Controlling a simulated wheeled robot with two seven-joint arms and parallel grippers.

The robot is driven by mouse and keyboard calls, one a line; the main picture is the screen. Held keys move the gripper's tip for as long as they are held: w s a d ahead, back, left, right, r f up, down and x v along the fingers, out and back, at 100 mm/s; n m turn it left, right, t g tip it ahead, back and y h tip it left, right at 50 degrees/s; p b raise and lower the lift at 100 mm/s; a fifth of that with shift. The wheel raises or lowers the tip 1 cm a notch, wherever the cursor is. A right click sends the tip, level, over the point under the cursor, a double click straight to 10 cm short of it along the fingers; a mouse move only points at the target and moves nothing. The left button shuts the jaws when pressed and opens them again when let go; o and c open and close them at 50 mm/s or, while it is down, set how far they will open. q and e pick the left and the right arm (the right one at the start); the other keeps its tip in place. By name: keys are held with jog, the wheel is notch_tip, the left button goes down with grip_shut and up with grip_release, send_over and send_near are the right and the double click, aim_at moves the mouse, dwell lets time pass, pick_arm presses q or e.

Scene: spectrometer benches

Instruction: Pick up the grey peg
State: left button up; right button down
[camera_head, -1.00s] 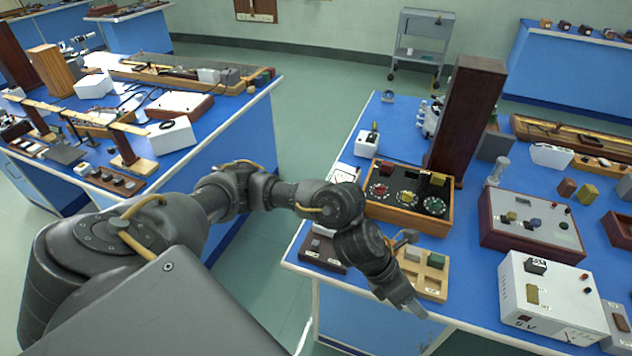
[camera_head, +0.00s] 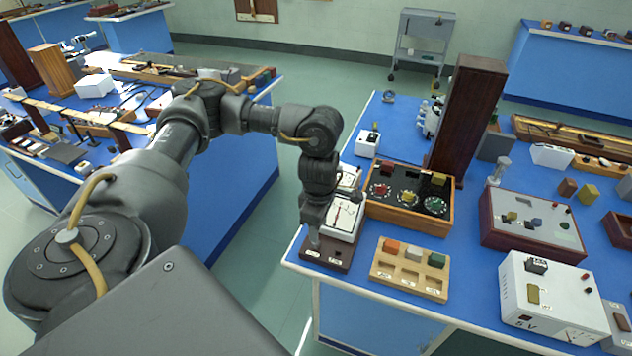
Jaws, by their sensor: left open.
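The grey peg (camera_head: 414,254) stands in the back row of a light wooden tray (camera_head: 409,293), between an orange peg (camera_head: 391,247) and a green peg (camera_head: 436,260). The tray's front hollows look empty. My left gripper (camera_head: 313,241) points down, left of the tray and clear of the peg, over the dark base of a white meter. It is open, but its fingers are small and the gap between them is hard to make out. My right gripper is not in view.
The white meter (camera_head: 344,220) on its dark base (camera_head: 327,253) is beside my left gripper. Behind the tray is a wooden box with dials (camera_head: 408,213), with a tall dark wooden column (camera_head: 467,115) behind it. A white instrument box (camera_head: 545,305) stands to the right.

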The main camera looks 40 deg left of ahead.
aim_at(318, 243)
pick_arm(q)
jog(key=shift+w+a+f+p, duration=0.1)
jog(key=shift+f+p, duration=0.2)
jog(key=shift+f, duration=1.5)
jog(key=shift+w+a+f+p, duration=0.1)
jog(key=shift+f+p, duration=0.15)
jog(key=shift+f, duration=1.55)
jog(key=shift+d, duration=0.1)
jog(key=shift+c, duration=0.4)
grip_shut()
